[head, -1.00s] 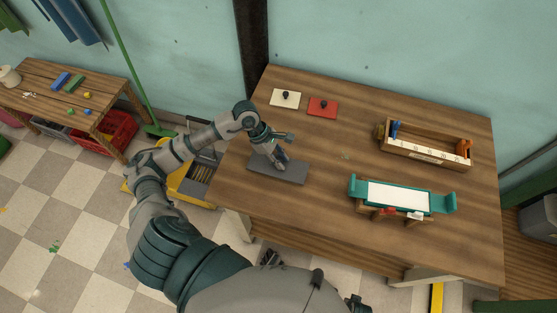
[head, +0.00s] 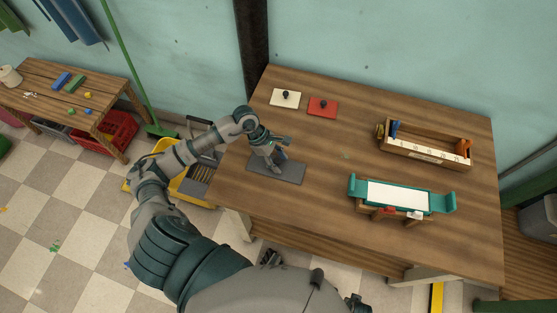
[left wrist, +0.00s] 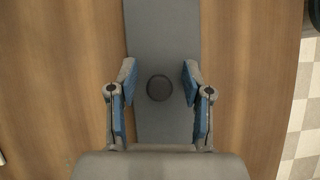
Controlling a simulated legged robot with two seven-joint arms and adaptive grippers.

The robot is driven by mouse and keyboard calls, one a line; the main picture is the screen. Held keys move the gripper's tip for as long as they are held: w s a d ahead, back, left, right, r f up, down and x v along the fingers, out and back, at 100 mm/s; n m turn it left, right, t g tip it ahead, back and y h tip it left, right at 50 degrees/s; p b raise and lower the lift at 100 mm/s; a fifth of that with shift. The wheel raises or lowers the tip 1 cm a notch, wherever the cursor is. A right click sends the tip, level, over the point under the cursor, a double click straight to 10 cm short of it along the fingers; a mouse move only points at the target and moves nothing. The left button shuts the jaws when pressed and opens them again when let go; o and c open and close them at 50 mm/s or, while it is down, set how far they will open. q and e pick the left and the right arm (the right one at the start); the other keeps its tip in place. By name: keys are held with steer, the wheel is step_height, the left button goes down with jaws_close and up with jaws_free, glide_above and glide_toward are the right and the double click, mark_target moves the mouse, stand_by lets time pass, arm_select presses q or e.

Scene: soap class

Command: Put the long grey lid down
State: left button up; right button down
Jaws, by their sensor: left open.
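The long grey lid (head: 291,172) lies flat on the wooden table near its left edge. In the left wrist view the lid (left wrist: 163,40) runs up the middle, with a round dark knob (left wrist: 160,88) on it. My left gripper (head: 275,160) is over the lid. In the left wrist view its two blue-padded fingers (left wrist: 158,82) are open, one on each side of the knob, with a gap to it. In the head view the knob is hidden by the gripper. My right gripper cannot be made out.
A white lid (head: 285,98) and a red lid (head: 323,107) with dark knobs lie at the back. A wooden box (head: 424,153) and a teal-ended tray (head: 398,196) stand to the right. The table's middle is clear.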

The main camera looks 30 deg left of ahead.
arm_select(q)
steer(key=v, duration=1.2)
arm_select(e)
steer(key=shift+s, duration=0.25)
steer(key=shift+w, duration=0.1)
